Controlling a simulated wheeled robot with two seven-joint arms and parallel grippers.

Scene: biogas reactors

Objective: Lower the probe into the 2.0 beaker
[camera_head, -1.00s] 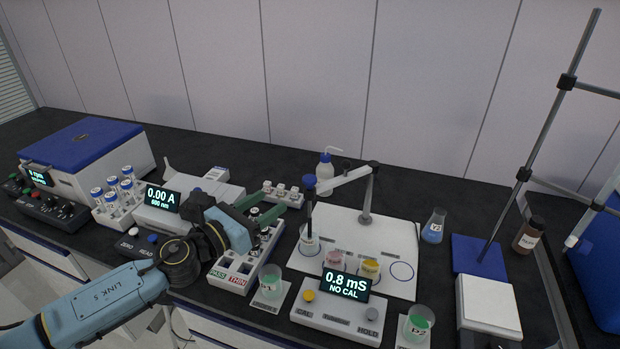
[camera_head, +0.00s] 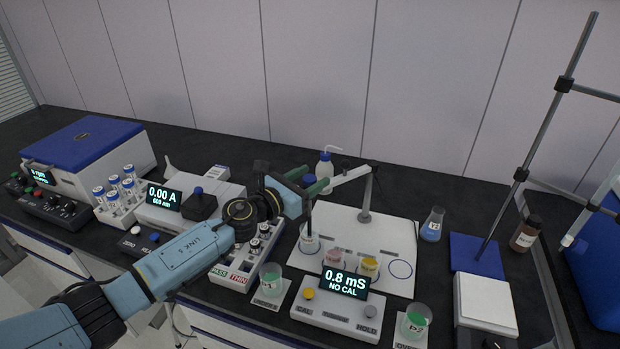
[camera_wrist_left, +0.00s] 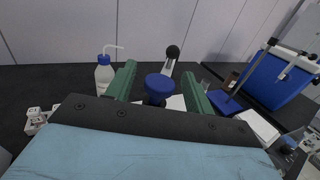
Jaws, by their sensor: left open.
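The probe has a blue cap (camera_head: 309,182) and a dark stem. It hangs from a pale arm on a grey post, its lower end at a clear beaker (camera_head: 310,241) on the white plate. A pink beaker (camera_head: 333,256) and a yellow beaker (camera_head: 369,266) stand to its right. I cannot read which beaker is marked 2.0. My left gripper (camera_head: 318,186) is open, its green fingers at the cap. In the left wrist view the blue cap (camera_wrist_left: 159,87) sits between the fingers, with gaps on both sides. My right gripper is not in view.
A meter (camera_head: 335,314) reading "0.8 mS NO CAL" stands in front of the white plate (camera_head: 395,232). A wash bottle (camera_head: 325,168) stands behind the probe. Green beakers (camera_head: 270,279) flank the meter. An empty ring is at the plate's right. A flask (camera_head: 432,225) stands beyond it.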

